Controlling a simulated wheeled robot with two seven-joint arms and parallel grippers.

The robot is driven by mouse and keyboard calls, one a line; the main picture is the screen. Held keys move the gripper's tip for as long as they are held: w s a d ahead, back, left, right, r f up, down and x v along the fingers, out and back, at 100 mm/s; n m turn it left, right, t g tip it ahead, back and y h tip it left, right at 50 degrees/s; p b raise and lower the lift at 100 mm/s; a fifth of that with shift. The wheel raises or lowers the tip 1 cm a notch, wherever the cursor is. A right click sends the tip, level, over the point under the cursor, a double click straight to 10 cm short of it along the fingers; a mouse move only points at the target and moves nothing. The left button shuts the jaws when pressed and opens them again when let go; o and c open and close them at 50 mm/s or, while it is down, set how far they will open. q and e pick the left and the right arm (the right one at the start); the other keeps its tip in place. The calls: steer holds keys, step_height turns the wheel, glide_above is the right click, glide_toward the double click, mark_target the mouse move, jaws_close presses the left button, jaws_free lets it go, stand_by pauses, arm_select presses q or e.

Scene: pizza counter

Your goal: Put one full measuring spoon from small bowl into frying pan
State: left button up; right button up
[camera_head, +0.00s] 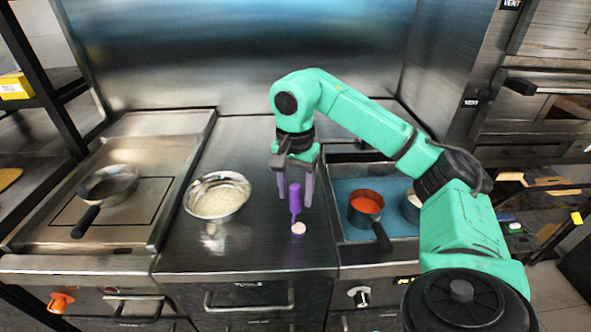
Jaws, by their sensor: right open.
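A measuring spoon with an upright purple handle (296,196) stands on the steel counter; its round end at the bottom looks pale, and I cannot tell if it is filled. My right gripper (295,203) points down with its fingers apart on either side of the handle. A steel bowl (240,188) holding pale, grainy contents sits to the left of the spoon. A frying pan (110,180) with a black handle sits on the cooktop at the far left; it looks empty. My left gripper is not in view.
A pot of orange-red sauce (366,204) with a black handle sits on the blue surface at right, beside another pale-filled container (412,201) partly hidden by my right arm. The steel counter (245,245) is clear in front of the bowl. A steel wall stands behind.

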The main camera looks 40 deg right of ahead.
step_height(320, 180, up, 10)
steer(key=p, duration=0.6)
steer(key=shift+f, duration=0.1)
